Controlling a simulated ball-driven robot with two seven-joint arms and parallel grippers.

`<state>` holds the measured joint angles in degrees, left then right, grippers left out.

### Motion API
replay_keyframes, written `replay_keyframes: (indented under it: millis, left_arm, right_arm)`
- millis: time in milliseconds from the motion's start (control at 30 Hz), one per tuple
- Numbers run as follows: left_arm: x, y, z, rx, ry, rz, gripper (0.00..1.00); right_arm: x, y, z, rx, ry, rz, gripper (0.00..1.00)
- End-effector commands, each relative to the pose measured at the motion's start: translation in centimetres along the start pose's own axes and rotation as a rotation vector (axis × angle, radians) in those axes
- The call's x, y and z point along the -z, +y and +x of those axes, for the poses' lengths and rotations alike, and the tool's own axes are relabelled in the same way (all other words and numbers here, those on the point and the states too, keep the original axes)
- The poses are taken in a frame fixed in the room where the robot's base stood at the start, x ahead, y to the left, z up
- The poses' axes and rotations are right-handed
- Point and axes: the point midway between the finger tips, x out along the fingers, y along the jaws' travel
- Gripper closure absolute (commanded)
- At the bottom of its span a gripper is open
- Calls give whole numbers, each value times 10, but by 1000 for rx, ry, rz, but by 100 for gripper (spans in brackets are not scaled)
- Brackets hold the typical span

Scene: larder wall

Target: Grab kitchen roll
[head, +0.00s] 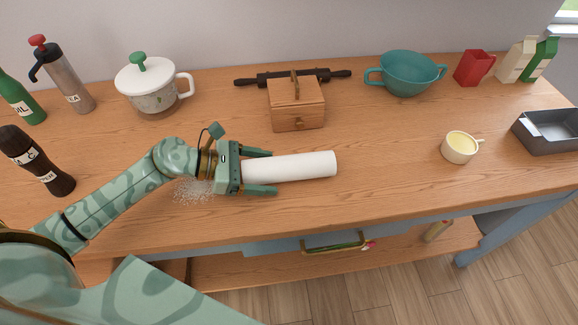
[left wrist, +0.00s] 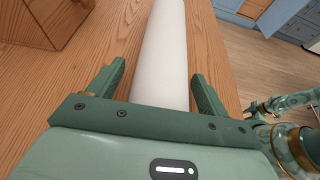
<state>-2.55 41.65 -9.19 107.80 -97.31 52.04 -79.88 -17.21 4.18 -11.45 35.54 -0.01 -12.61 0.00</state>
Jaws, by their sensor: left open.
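The white kitchen roll (head: 300,167) lies on its side on the wooden counter, lengthwise away from my left gripper. My left gripper (head: 261,171) is open, with one finger on each side of the roll's near end. In the left wrist view the roll (left wrist: 162,55) runs between the two fingers of the gripper (left wrist: 155,85), with a gap on both sides. The roll's near end is hidden by the gripper body. My right gripper is not in view in the head view.
A wooden box (head: 297,105) stands behind the roll, with a dark rolling pin (head: 325,75) behind it. A small cup (head: 459,148) and a grey tin (head: 550,130) stand to the right. White grains (head: 194,190) lie under my left wrist.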

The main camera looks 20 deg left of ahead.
Motion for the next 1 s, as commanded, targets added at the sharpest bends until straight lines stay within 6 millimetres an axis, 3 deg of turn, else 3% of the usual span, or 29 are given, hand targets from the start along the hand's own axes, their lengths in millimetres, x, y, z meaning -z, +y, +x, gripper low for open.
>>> replay_keyframes:
  millis: [167, 333, 733, 933, 1000]
  left_arm:
    - [0, 0, 0, 0, 0, -1, 22]
    - [0, 0, 0, 0, 0, -1, 69]
    - [-5, 0, -2, 0, 0, 1, 70]
    - [-32, 0, -14, 0, 0, 5, 70]
    - [-45, -13, -22, 3, 0, 4, 70]
  right_arm:
    - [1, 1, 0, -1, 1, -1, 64]
    - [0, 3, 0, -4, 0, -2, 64]
    - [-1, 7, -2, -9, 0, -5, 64]
    - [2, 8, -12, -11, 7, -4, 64]
    - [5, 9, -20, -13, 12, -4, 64]
